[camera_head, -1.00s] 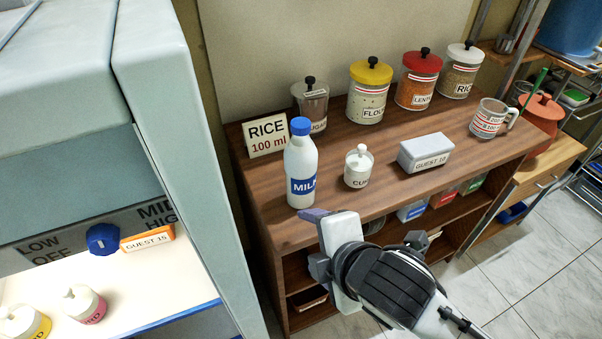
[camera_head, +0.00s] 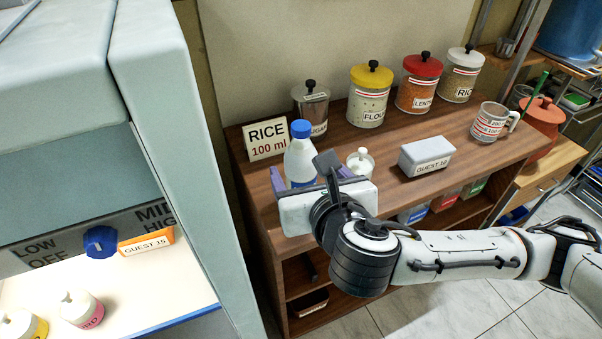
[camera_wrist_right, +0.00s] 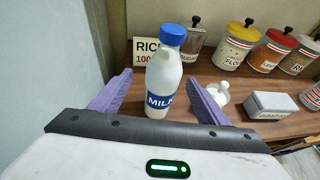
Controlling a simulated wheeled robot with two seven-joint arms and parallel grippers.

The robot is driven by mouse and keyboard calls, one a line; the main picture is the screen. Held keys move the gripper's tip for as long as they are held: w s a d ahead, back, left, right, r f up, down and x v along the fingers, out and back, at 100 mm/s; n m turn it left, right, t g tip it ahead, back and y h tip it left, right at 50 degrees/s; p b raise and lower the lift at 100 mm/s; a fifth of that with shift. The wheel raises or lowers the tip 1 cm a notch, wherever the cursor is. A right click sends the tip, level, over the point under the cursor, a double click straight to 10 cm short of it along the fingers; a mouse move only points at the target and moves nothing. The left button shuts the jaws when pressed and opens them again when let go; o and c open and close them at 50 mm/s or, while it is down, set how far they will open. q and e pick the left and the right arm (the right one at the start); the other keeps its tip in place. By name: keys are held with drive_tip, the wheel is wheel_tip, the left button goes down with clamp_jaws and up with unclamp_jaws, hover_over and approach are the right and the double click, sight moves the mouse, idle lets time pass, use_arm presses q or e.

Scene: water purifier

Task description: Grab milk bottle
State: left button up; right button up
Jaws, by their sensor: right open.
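The milk bottle (camera_head: 300,158) is white with a blue cap and a blue label. It stands upright on the wooden shelf top (camera_head: 400,192), and its lower part is hidden by my right gripper in the head view. My right gripper (camera_head: 305,178) is open and faces the bottle from the front. In the right wrist view the milk bottle (camera_wrist_right: 164,75) stands between the two purple fingers of the gripper (camera_wrist_right: 157,100), with a gap on each side. I cannot tell how deep the fingers reach past it. My left gripper is not in view.
A small lidded white jar (camera_head: 360,161) is close to the right of the bottle. The RICE 100 ml sign (camera_head: 266,139) and a sugar jar (camera_head: 311,103) stand behind it. A grey GUEST 10 box (camera_head: 426,156) is farther right. A tall pale cabinet (camera_head: 170,120) rises at the left.

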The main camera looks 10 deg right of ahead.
drive_tip(key=x, duration=0.5)
drive_tip(key=shift+w+d+f, duration=0.2)
drive_tip(key=shift+d+f, duration=0.1)
drive_tip(key=shift+f, duration=0.1)
drive_tip(key=shift+c, duration=0.4)
drive_tip(key=c, duration=1.4)
drive_tip(key=shift+r, duration=0.2)
drive_tip(key=shift+c, duration=0.4)
